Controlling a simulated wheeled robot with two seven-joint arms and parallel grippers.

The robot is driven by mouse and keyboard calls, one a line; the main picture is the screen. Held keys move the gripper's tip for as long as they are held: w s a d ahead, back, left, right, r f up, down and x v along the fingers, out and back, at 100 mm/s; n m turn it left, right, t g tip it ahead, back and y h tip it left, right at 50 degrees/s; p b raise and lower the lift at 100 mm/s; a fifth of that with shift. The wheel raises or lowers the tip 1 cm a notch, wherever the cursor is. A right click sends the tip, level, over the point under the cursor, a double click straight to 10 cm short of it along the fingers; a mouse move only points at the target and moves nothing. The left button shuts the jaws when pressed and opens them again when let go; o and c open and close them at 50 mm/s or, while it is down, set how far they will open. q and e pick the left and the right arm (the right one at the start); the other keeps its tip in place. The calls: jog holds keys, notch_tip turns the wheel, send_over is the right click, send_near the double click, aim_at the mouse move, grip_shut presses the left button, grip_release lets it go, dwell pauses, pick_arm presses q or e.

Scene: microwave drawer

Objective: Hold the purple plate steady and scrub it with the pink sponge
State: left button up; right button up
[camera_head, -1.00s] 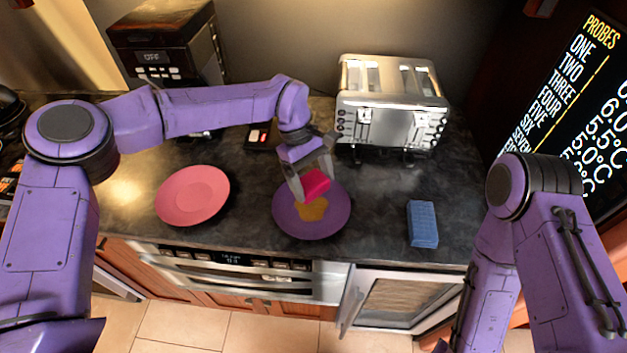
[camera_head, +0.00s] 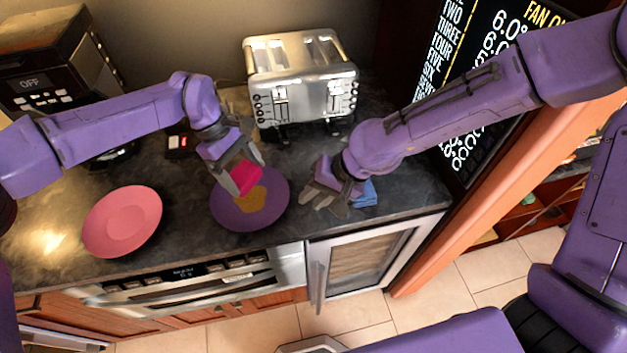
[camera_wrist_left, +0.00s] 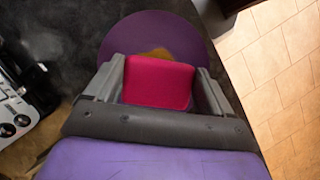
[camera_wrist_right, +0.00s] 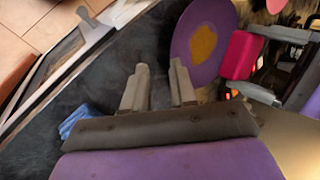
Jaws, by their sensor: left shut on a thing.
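The purple plate (camera_head: 229,214) lies on the dark counter with a brownish-yellow stain (camera_head: 252,197) on it. My left gripper (camera_head: 243,180) is shut on the pink sponge (camera_head: 246,177) and holds it over the plate; whether it touches the plate is unclear. The sponge sits between the fingers in the left wrist view (camera_wrist_left: 158,82). My right gripper (camera_head: 322,194) is open and empty, just right of the plate and low near the counter. In the right wrist view its fingers (camera_wrist_right: 159,82) are apart, with the plate (camera_wrist_right: 184,45) beyond them.
A pink plate (camera_head: 122,221) lies left on the counter. A blue sponge (camera_head: 366,194) lies right, partly behind my right gripper. A silver toaster (camera_head: 302,85) stands at the back. Below the counter edge, a small glass-fronted door (camera_head: 355,262) stands ajar.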

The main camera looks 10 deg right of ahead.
aim_at(282, 205)
jog(key=shift+m+t, duration=0.4)
jog(key=shift+m, duration=0.1)
jog(key=w+a+f, duration=0.1)
jog(key=a+f, duration=0.1)
jog(key=w+a+f, duration=0.3)
jog(key=a+f, duration=0.1)
jog(key=f, duration=0.1)
jog(key=shift+w+f, duration=0.1)
jog(key=shift+w, duration=0.2)
jog(key=shift+c, duration=0.2)
grip_shut()
jog(key=shift+o, duration=1.7)
grip_release()
grip_shut()
